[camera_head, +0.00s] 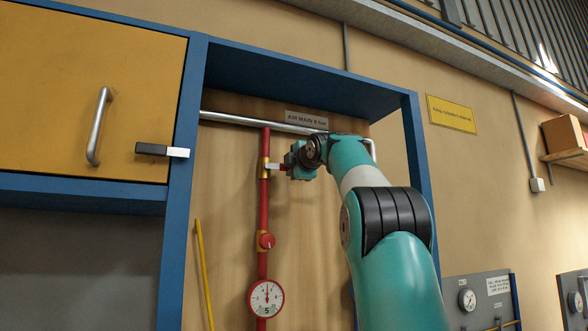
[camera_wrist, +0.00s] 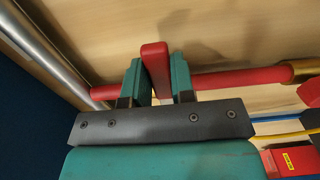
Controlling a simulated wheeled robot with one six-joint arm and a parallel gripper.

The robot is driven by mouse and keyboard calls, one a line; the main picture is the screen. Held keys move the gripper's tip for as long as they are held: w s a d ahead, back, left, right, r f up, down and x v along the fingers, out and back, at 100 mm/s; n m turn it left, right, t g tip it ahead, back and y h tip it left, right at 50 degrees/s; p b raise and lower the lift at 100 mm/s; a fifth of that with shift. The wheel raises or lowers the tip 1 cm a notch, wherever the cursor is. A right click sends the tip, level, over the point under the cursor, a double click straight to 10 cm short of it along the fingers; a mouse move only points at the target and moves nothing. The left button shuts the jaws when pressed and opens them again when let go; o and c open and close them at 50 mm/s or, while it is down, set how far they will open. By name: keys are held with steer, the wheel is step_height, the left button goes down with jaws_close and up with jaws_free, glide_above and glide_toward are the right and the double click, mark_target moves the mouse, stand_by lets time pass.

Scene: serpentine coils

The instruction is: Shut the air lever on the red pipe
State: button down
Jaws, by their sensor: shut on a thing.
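The red pipe (camera_head: 263,210) runs vertically down the wooden back panel inside a blue frame. In the wrist view the pipe (camera_wrist: 220,80) lies left to right behind my fingers. The red air lever (camera_wrist: 155,65) stands crosswise to the pipe in that view, between my two green fingers. My gripper (camera_wrist: 158,82) is shut on the lever. In the head view my gripper (camera_head: 284,168) reaches in from the right beside the brass valve fitting (camera_head: 264,168) high on the pipe. The lever's far end is hidden there by my gripper.
A grey air main (camera_head: 240,119) crosses above, under the "AIR MAIN 8 bar" sign (camera_head: 306,120). A red knob (camera_head: 266,241) and round gauge (camera_head: 266,298) sit lower on the pipe. A yellow bar (camera_head: 204,270) leans left. The blue frame post (camera_head: 420,170) stands right.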

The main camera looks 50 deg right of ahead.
steer(key=c, duration=1)
jaws_free()
steer(key=shift+o, duration=0.2)
steer(key=b+v, duration=0.5)
steer(key=v, duration=1.2)
steer(key=shift+s, duration=0.3)
